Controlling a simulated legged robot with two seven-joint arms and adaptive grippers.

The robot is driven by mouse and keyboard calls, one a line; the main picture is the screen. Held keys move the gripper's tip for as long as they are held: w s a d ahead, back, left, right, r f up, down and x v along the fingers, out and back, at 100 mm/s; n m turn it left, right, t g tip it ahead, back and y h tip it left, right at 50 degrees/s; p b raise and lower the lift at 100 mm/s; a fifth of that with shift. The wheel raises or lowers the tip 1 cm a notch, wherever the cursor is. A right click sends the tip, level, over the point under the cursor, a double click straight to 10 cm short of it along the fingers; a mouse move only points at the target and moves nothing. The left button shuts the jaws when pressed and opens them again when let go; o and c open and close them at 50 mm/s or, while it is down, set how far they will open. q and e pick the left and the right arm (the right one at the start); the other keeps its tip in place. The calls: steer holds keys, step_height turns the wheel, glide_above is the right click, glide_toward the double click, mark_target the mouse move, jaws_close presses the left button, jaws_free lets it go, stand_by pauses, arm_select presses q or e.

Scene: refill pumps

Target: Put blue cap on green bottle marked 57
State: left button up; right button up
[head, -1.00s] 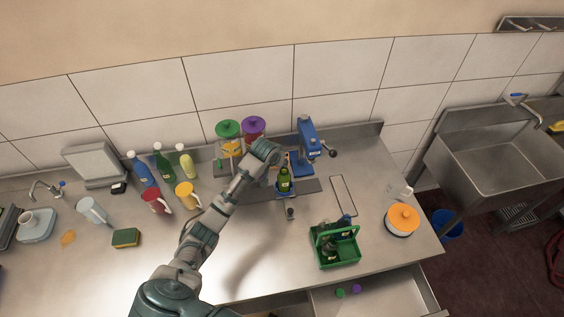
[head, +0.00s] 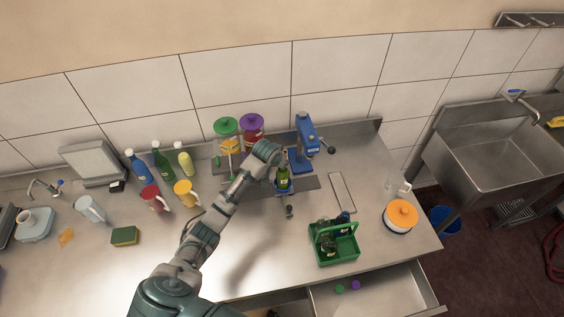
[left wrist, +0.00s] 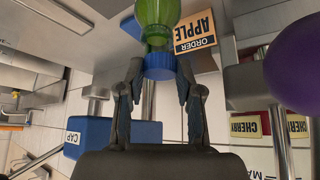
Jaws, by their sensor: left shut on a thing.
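A green bottle (head: 283,181) stands upright in a small holder in front of the blue press, with a label too small to read. In the left wrist view the bottle (left wrist: 157,13) shows upside down, its neck at the blue cap (left wrist: 160,66). My left gripper (left wrist: 160,72) is shut on the cap, one finger on each side. The cap is in line with the bottle's mouth and looks to be on or touching it; how firmly it sits I cannot tell. In the head view my left gripper (head: 277,166) is over the bottle and hides the cap. My right gripper is not in view.
The blue press (head: 306,140) stands just right of my gripper. Dispensers with green (head: 226,125) and purple (head: 250,121) lids stand behind it. A green basket (head: 345,250) with bottles is at the front right. An open drawer (head: 385,290) juts out below.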

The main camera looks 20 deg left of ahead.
arm_select(q)
steer(key=shift+a, duration=0.2)
steer(key=shift+d, duration=0.1)
steer(key=shift+d+r, duration=0.15)
steer(key=shift+d, duration=0.4)
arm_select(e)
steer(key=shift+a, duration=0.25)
arm_select(q)
steer(key=shift+a, duration=0.35)
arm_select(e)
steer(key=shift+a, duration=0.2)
arm_select(q)
steer(key=shift+f, duration=0.25)
